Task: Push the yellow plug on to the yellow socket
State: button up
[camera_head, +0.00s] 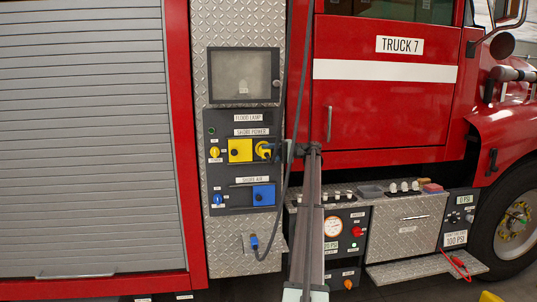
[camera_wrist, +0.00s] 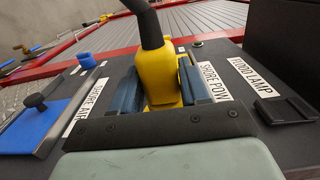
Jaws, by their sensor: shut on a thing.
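My gripper (camera_head: 285,151) is at the truck's side panel, at the shore power row, shut on the yellow plug (camera_head: 264,150). In the wrist view the plug (camera_wrist: 157,75) stands between my two blue-grey fingers, with a black cable leaving its top end. The plug is at the right edge of a yellow square plate (camera_head: 240,150) with a black knob. The yellow socket is hidden behind the plug and fingers. I cannot tell whether the plug touches the socket or how deep it sits.
Below is a blue square plate (camera_head: 263,195) with a black knob, in the shore air row. A blue connector (camera_head: 254,243) sits lower down on a black hose. A framed window (camera_head: 244,75) is above. A black cable (camera_head: 298,100) hangs near my arm. A ledge with controls (camera_head: 415,187) lies right.

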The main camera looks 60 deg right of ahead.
jog(key=shift+w+d, duration=0.25)
jog(key=shift+d, duration=0.05)
dwell(0.6)
jog(key=o, duration=1.1)
jog(key=shift+c, duration=0.2)
jog(key=shift+a, duration=0.15)
jog(key=s+a, duration=0.6)
jog(key=a+f+m+h, duration=0.2)
jog(key=a+f+h, duration=0.2)
jog(key=f, duration=0.9)
jog(key=w+a+f+n+g, duration=0.1)
jog(key=w+a+f+g, duration=0.1)
jog(key=a+f, duration=0.7)
jog(key=a, duration=0.2)
jog(key=shift+a+f, duration=0.35)
jog(key=shift+a, duration=0.05)
jog(key=shift+w, duration=0.1)
